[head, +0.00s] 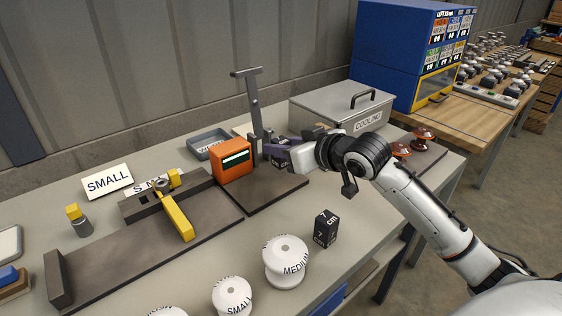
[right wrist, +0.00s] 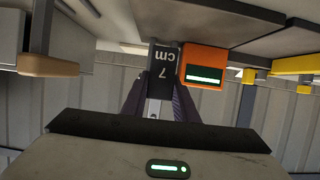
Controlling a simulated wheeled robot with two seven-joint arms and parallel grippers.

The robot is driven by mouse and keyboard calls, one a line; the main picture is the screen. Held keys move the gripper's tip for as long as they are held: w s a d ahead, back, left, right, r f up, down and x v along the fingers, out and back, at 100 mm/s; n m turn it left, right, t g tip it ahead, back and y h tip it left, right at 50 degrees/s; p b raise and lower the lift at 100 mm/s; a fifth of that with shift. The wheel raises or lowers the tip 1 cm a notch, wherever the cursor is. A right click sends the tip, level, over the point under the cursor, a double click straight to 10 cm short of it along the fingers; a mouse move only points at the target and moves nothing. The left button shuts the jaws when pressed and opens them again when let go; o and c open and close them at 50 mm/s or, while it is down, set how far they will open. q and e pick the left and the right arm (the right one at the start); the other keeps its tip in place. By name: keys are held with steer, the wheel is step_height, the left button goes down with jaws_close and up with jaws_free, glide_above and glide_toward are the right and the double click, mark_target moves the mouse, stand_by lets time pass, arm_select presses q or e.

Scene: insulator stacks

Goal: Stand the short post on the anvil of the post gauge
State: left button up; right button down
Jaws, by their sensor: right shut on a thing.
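My right gripper (head: 277,147) is over the dark base plate (head: 270,194) of the post gauge, just right of its orange display box (head: 232,160) and grey column (head: 254,105). It is shut on a dark block marked 7 cm, which shows upside down between the fingers in the right wrist view (right wrist: 164,65). The gripper partly hides this block in the head view. I cannot tell whether its foot touches the anvil. A second dark 7 cm block (head: 326,229) stands on the table in front of the gauge. My left gripper is not in view.
White insulators marked MEDIUM (head: 286,262) and SMALL (head: 232,297) stand at the front. A fixture with a yellow lever (head: 178,222) is at left. A grey tray (head: 207,143) and a COOLING box (head: 341,107) are behind. Brown insulators (head: 423,136) stand at right.

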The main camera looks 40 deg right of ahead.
mark_target(283, 167)
steer(key=shift+f, duration=1.65)
steer(key=shift+f, duration=0.15)
steer(key=c, duration=1.4)
jaws_free()
steer(key=shift+f, duration=0.1)
steer(key=shift+r, duration=0.25)
steer(key=shift+s, duration=0.4)
steer(key=a+v, duration=0.1)
steer(key=v, duration=1)
steer(key=shift+d+r, duration=0.2)
steer(key=shift+d, duration=0.25)
